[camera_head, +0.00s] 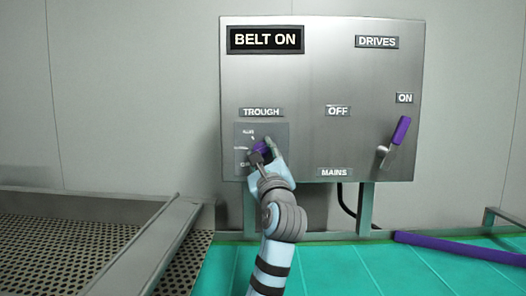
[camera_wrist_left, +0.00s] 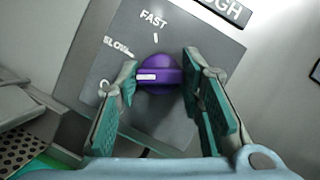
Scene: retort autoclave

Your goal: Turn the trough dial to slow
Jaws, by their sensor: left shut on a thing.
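The trough dial (camera_head: 261,147) is a purple knob on a grey plate below the TROUGH label, at the lower left of the steel panel. In the left wrist view the dial (camera_wrist_left: 160,72) has a white mark pointing left, below the SLOW label (camera_wrist_left: 117,45) and roughly toward a partly hidden label starting with O. FAST (camera_wrist_left: 153,18) is above the knob. My left gripper (camera_head: 267,156) is shut on the dial, its fingers on either side of it, as the left wrist view (camera_wrist_left: 160,68) also shows. My right gripper is not in view.
The panel (camera_head: 320,80) shows a BELT ON sign (camera_head: 265,40). A purple-handled MAINS lever (camera_head: 399,135) is at its right, tilted toward ON. A perforated trough (camera_head: 60,235) is at lower left. A green surface (camera_head: 350,270) and a purple bar (camera_head: 460,247) lie below.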

